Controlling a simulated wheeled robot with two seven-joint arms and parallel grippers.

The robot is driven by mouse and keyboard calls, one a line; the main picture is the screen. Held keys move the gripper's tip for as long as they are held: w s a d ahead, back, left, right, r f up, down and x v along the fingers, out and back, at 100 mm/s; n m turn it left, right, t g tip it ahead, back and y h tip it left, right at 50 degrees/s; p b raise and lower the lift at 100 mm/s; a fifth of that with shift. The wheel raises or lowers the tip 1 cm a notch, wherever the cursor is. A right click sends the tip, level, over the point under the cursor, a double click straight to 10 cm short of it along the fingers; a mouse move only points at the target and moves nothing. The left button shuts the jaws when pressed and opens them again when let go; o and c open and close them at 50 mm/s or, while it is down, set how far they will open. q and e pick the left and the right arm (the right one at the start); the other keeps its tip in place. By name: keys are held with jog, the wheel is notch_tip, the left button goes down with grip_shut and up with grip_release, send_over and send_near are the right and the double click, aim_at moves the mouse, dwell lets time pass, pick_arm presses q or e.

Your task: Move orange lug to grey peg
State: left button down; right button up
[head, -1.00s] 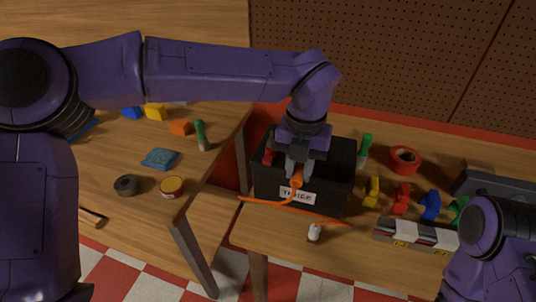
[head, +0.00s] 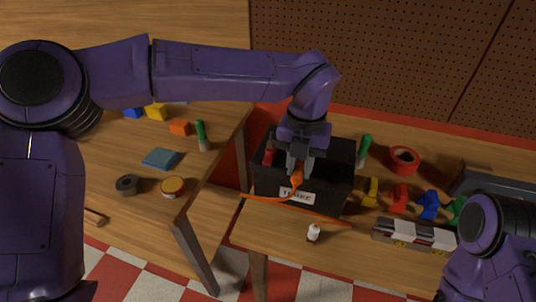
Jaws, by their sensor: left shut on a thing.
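My left gripper (head: 297,171) points down at the front of a black box and is shut on the orange lug (head: 297,181). The lug is small and partly covered by the fingers. An orange cable (head: 265,198) runs from it to the left, and an orange strand (head: 318,217) also shows along the bench's front edge. The black box (head: 333,185) is open-topped with a white label on its front, and the lug hangs just above that label. I cannot make out a grey peg; it may be hidden by the gripper or box. My right gripper is out of view.
On the right bench are a red tape roll (head: 404,160), a green-handled tool (head: 364,149), several coloured clamps, a striped level (head: 413,234) and a white bottle (head: 313,232). The left table (head: 221,141) holds blocks, a blue cloth and tins. A gap separates both.

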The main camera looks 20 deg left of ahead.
pick_arm(q)
jog(key=shift+w+p, duration=0.75)
jog(key=shift+w, duration=0.2)
jog(key=c, duration=0.8)
grip_release()
jog(key=shift+r, duration=0.1)
notch_tip(320, 180, up, 10)
jog(key=shift+r+b, duration=0.2)
jog(key=shift+b, duration=0.5)
